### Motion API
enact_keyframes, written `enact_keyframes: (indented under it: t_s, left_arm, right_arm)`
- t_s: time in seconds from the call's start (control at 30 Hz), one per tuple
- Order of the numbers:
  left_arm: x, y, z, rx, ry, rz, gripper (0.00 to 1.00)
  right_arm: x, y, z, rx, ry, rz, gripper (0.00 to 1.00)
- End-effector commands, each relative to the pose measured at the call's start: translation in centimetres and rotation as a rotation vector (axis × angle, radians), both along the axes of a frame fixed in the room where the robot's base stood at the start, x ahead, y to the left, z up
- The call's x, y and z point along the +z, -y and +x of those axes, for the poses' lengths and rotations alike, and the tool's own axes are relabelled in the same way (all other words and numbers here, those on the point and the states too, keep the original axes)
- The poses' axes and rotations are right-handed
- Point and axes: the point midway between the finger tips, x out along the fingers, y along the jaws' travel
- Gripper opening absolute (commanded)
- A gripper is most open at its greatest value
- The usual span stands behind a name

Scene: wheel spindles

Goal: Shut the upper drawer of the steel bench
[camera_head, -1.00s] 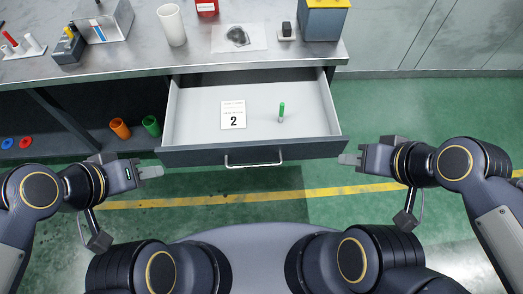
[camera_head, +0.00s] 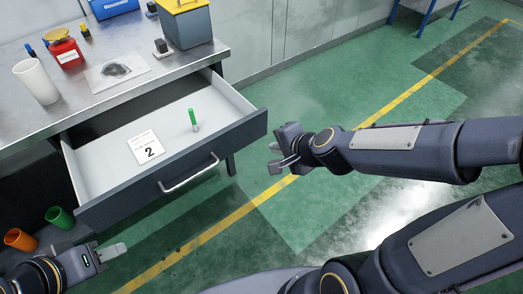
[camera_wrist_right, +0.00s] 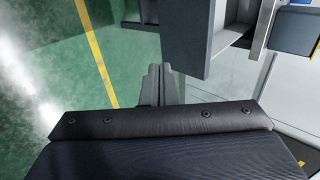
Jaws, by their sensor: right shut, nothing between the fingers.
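The upper drawer (camera_head: 225,137) of the steel bench (camera_head: 190,62) stands pulled out, with its dark front and bar handle (camera_head: 188,172) facing me. Inside lie a white card marked 2 (camera_head: 147,150) and an upright green-topped pin (camera_head: 193,120). My right gripper (camera_head: 276,158) is shut and empty, just right of the drawer front's right end and apart from it. In the right wrist view its fingers (camera_wrist_right: 158,85) point toward the drawer's side of the picture, with the drawer (camera_wrist_right: 187,35) above right. My left gripper (camera_head: 112,252) is low left, below the drawer front; its jaw gap cannot be made out.
The bench top holds a white cup (camera_head: 36,82), a red jar (camera_head: 66,52) and a grey bin with a yellow lid (camera_head: 186,25). Orange (camera_head: 19,239) and green (camera_head: 60,217) cups stand under the drawer, left.

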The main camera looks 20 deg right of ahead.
Motion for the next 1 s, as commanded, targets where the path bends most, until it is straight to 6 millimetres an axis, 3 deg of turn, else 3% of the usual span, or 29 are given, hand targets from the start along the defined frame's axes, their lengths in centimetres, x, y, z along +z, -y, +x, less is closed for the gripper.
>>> enact_keyframes:
  t_s: [0.5, 0.7, 1.0]
  left_arm:
    - [-4.6, 0.0, 0.0, 0.0, 0.0, 0.0, 0.36]
    - [-3.1, 0.0, 0.0, 0.0, 0.001, 0.0, 0.36]
    - [-3.0, 0.0, 0.0, 0.0, 0.0, 0.0, 0.36]
  right_arm:
    - [-7.0, -2.5, 6.7, 0.005, -0.002, 0.0, 0.0]
    - [-6.2, -3.5, 9.3, 0.006, 0.001, -0.002, 0.0]
    - [-6.3, -3.8, 10.3, 0.005, 0.002, -0.003, 0.0]
